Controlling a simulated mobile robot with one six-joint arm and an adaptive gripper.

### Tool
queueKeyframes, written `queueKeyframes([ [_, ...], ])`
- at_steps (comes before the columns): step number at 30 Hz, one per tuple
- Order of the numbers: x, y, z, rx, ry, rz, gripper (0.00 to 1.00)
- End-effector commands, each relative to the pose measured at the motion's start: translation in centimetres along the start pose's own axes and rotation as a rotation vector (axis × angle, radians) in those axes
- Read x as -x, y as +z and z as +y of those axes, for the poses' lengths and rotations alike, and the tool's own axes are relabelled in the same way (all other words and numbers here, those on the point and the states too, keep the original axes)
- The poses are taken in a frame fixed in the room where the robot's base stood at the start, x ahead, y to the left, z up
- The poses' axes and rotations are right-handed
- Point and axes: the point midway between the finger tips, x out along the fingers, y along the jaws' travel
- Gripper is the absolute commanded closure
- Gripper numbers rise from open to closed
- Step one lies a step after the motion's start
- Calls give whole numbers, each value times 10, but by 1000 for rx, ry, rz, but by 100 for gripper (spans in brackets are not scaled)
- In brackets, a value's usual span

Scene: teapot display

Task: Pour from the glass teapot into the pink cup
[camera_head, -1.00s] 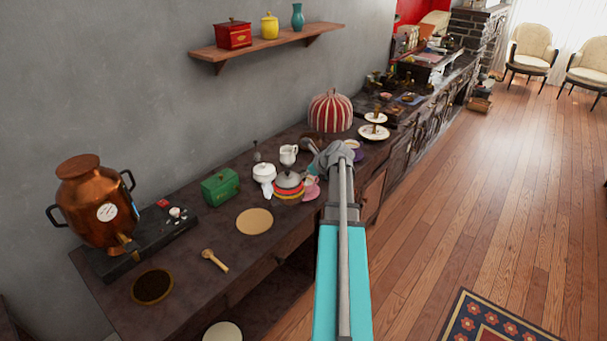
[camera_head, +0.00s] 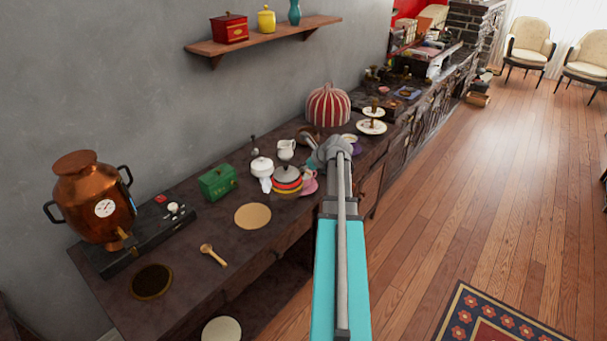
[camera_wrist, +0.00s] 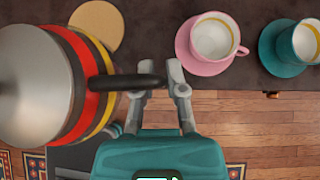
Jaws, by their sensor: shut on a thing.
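My gripper (camera_wrist: 158,82) is shut on the black handle of a round teapot (camera_wrist: 82,85) with a grey metallic lid and red, yellow and black bands. I cannot tell whether it is glass; its spout is not clear. The same banded teapot (camera_head: 287,182) shows just left of my arm in the head view, where my fingers are hidden. The pink cup (camera_wrist: 213,38) stands upright on its pink saucer (camera_wrist: 184,42), ahead and to the right of my fingers in the wrist view. It also shows in the head view (camera_head: 309,182), close to the banded teapot's right side.
A teal cup (camera_wrist: 305,42) stands right of the pink one. A white teapot (camera_head: 262,167), a white jug (camera_head: 286,149) and a green box (camera_head: 218,182) are close by. A tan disc (camera_head: 253,216) lies in clearer room toward the front. A copper urn (camera_head: 88,205) stands left.

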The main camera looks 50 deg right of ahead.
Motion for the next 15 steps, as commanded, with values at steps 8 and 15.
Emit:
queueKeyframes([
  [8, -2, 3, 6, 4, 8, -2, 100],
  [15, -12, 13, 30, 32, 36, -2, 100],
])
